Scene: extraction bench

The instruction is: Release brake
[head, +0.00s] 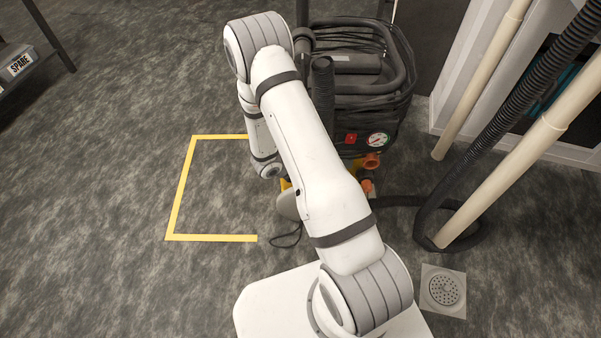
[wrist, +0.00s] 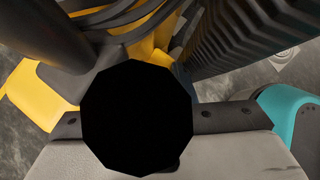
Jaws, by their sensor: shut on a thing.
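The extraction machine (head: 368,90) is a black unit with coiled hoses on top, a red switch (head: 351,137) and a round gauge (head: 377,139) on its front. Orange fittings (head: 371,161) and yellow parts show low on it. My arm reaches to the machine's lower left and hides much of that area. The head view hides my gripper's fingertips. In the wrist view, yellow parts (wrist: 28,95) and dark ribbed parts (wrist: 245,30) are close up. A black many-sided shape fills the middle and hides the contact. My gripper is shut on a part there; no brake can be singled out.
A yellow floor outline (head: 180,190) lies left of the machine, with bare floor inside. A floor drain (head: 443,290) is at lower right. Pale pipes (head: 510,160) and a dark ribbed hose (head: 480,140) stand at right. A table with a SPARE label (head: 20,64) is at upper left.

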